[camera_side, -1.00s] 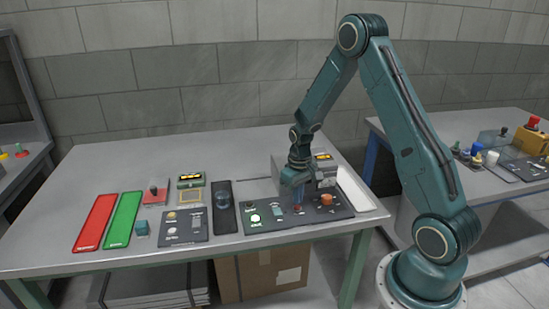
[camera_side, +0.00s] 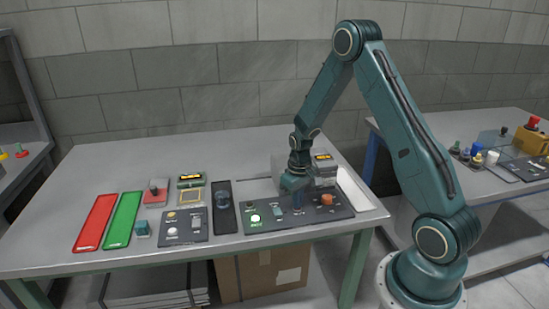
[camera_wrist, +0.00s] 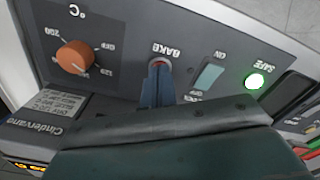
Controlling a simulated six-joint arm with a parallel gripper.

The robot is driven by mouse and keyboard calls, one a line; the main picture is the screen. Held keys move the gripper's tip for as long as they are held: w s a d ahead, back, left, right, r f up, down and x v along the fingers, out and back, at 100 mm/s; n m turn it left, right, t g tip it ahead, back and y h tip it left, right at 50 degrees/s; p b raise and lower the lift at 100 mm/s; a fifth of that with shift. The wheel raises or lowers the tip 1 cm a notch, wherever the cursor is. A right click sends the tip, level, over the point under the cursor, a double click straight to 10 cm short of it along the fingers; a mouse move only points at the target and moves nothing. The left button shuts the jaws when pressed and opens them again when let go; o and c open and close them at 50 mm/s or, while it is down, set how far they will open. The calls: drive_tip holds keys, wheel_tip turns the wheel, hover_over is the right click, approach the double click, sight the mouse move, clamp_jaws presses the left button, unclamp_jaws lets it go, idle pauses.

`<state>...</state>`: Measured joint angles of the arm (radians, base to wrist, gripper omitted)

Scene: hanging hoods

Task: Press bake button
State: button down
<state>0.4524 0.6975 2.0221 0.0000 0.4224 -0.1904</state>
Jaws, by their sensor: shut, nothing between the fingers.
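The bake button (camera_wrist: 161,62) is a small round red button beside the word BAKE on a dark control panel, seen in the wrist view. My gripper (camera_wrist: 156,80) is shut and empty. Its blue-grey fingertips are at the button and cover part of it; I cannot tell whether they press it in. In the side view my gripper (camera_side: 298,205) points straight down over the middle of the dark panel (camera_side: 275,224), and the button is hidden behind the fingers.
The panel also has an orange temperature knob (camera_wrist: 76,56), a pale grey-green switch (camera_wrist: 208,76) and a lit green SAFE lamp (camera_wrist: 255,81). A grey machine (camera_side: 325,170) stands just behind. Red (camera_side: 95,222) and green (camera_side: 123,219) trays lie at the left. The table's back left is clear.

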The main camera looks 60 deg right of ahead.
drive_tip(key=shift+f, duration=0.2)
drive_tip(key=shift+r, duration=3.55)
drive_tip(key=c, duration=2.2)
unclamp_jaws()
drive_tip(key=shift+c, duration=1)
unclamp_jaws()
